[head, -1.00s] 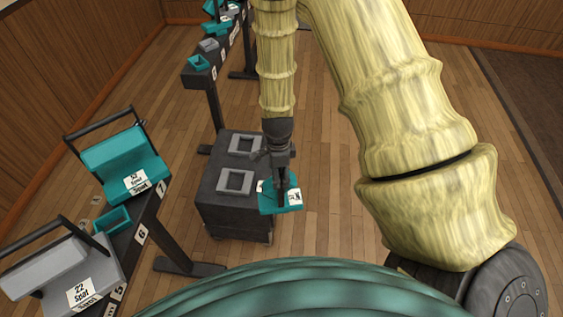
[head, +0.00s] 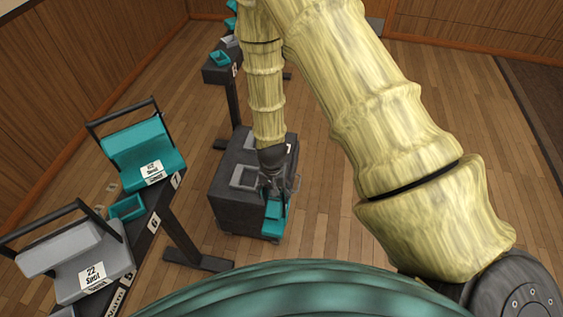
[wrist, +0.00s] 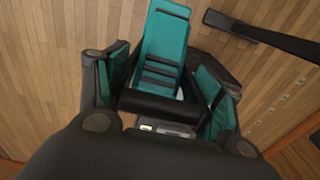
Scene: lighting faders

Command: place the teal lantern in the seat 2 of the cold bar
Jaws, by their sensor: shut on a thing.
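My gripper (head: 277,184) is shut on the dark handle of a teal lantern (head: 274,212). In the head view the lantern hangs below the fingers, overlapping the near right corner of a dark cart; I cannot tell its height above it. In the wrist view the dark handle lies between the fingers (wrist: 160,104), with the teal lantern body (wrist: 165,45) beyond. The near bar (head: 139,246) at the left has tags 5, 6 and 7. A far bar (head: 216,74) stands at the top; its tags are too small to read. Seat 2 cannot be made out.
The dark cart (head: 226,209) carries grey square frames (head: 244,177). On the near bar, another teal lantern (head: 147,147) stands by tag 7, a grey lantern (head: 85,260) by tag 5, and an empty teal frame (head: 127,207) by tag 6. Floor right of the cart is clear.

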